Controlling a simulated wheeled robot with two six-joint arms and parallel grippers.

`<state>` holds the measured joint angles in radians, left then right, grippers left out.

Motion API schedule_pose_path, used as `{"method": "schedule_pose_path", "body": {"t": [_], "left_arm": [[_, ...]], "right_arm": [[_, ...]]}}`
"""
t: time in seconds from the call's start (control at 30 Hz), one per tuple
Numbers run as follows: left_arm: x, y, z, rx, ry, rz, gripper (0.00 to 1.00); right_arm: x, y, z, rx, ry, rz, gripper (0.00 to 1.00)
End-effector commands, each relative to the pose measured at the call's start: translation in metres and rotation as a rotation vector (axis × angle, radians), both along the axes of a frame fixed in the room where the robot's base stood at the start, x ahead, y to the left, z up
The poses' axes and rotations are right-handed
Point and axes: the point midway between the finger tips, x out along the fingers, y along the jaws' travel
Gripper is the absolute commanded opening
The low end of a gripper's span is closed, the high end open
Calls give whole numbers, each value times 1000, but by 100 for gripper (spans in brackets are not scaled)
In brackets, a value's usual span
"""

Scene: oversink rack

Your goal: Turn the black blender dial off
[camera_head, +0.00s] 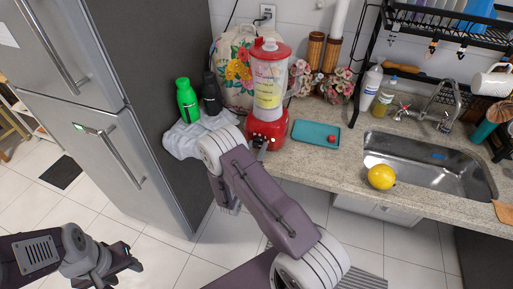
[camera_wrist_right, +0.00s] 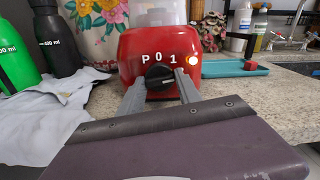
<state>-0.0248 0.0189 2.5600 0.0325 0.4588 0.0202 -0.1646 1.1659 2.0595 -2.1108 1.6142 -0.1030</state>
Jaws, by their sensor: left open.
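The red blender (camera_head: 268,128) stands on the counter with its jar on top. In the right wrist view its base (camera_wrist_right: 128,48) carries the marks P, 0 and 1 above the black dial (camera_wrist_right: 159,76). A small light glows beside the 1. My right gripper (camera_wrist_right: 161,84) is open, with one finger on each side of the dial; I cannot tell whether they touch it. In the head view my right arm partly hides the blender's front and the gripper (camera_head: 262,152). My left gripper (camera_head: 128,262) is open and empty above the floor, at lower left.
Further right are a lemon (camera_head: 381,177), the sink (camera_head: 430,165) and a dish rack (camera_head: 455,28). A fridge (camera_head: 130,110) stands left.

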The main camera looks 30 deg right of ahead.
Motion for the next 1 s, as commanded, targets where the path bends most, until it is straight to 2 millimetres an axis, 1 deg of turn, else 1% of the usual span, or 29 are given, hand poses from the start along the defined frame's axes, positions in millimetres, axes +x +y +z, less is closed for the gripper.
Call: {"method": "schedule_pose_path", "body": {"t": [0.17,0.37,1.0], "left_arm": [[0,0,1,0,0,0,49],[0,0,3,0,0,0,49],[0,0,17,0,0,0,49]], "right_arm": [[0,0,0,-10,12,0,0],[0,0,1,-67,78,0,0],[0,0,1,-443,521,0,0]]}}
